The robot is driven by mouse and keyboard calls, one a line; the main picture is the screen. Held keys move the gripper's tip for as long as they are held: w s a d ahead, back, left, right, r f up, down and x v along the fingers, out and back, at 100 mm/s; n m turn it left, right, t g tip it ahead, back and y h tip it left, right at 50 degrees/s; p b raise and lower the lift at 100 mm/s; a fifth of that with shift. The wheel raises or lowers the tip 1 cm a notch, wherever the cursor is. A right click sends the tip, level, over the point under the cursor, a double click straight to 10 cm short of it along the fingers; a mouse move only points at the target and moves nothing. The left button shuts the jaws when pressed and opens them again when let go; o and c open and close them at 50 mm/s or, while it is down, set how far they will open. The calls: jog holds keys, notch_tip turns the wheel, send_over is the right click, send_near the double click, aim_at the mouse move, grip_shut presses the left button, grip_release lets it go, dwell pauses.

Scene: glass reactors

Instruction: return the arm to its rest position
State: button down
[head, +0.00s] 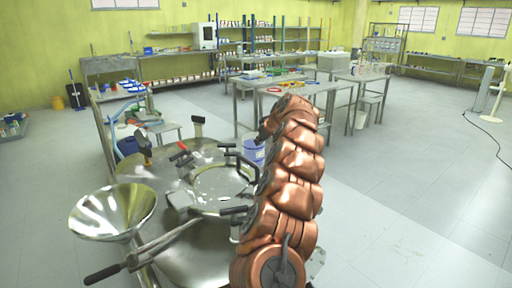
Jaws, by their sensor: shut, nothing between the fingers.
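My copper-coloured arm rises from the bottom of the head view, right of centre, and points away from me over the right side of the steel reactor lid (180,160). Its far end is near the front of a grey work table. My gripper cannot be made out; it is hidden behind the arm's own links. I see nothing held.
A steel funnel (113,212) and a round hatch (222,188) with black-handled clamps stand close on the arm's left. A blue-white bucket (253,151) is behind the arm. Grey work tables (290,86) stand beyond. The floor (420,190) to the right is clear.

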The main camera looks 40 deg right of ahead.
jog(key=shift+b+v, duration=0.35)
jog(key=shift+v, duration=1.75)
jog(key=shift+d, duration=0.2)
jog(key=a+r+n+g+y+p, duration=0.1)
jog(key=a+r+y, duration=0.1)
jog(key=a, duration=1.3)
jog(key=a+r+n+g+y+p, duration=0.1)
jog(key=a+r+n+y, duration=0.1)
jog(key=a, duration=1.2)
jog(key=s+a+f+g+y, duration=0.1)
jog(key=s+a+g, duration=0.1)
jog(key=s+a, duration=0.7)
jog(key=s+a+f+g+h+p, duration=0.1)
jog(key=s+a+f+g, duration=0.25)
jog(key=s+a, duration=0.9)
jog(key=s+d+f+m+g+h, duration=0.1)
jog(key=s+f, duration=0.3)
jog(key=s, duration=0.7)
jog(key=s+d+f+m+g+h+p, duration=0.1)
jog(key=s+f, duration=0.3)
jog(key=s, duration=0.6)
jog(key=shift+s+g, duration=0.4)
jog(key=shift+g, duration=0.15)
